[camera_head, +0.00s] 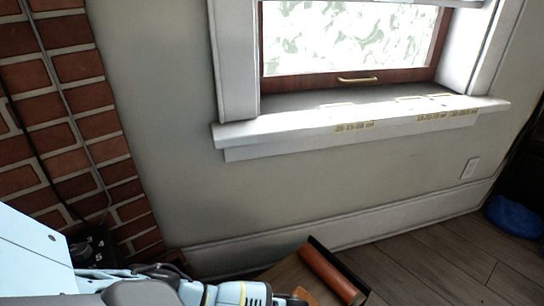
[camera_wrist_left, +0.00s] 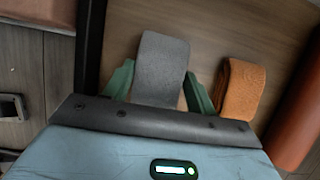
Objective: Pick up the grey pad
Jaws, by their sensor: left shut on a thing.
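The grey pad (camera_wrist_left: 161,70) shows in the left wrist view as a flat strip between the two green fingers of my left gripper (camera_wrist_left: 157,75), one finger at each side. The gripper is shut on it. Wooden surface lies behind the pad; I cannot tell whether the pad touches it. In the head view my left gripper (camera_head: 281,299) is at the bottom edge, only partly in frame, and I cannot make out the pad there. My right gripper is in neither view.
An orange folded pad (camera_wrist_left: 240,88) lies right of the gripper. A reddish-brown cylinder (camera_head: 332,274) lies on the dark-edged wooden surface (camera_head: 290,274). A window sill (camera_head: 370,120), brick wall (camera_head: 70,110) and blue item (camera_head: 515,216) stand around. Floor right of the surface is clear.

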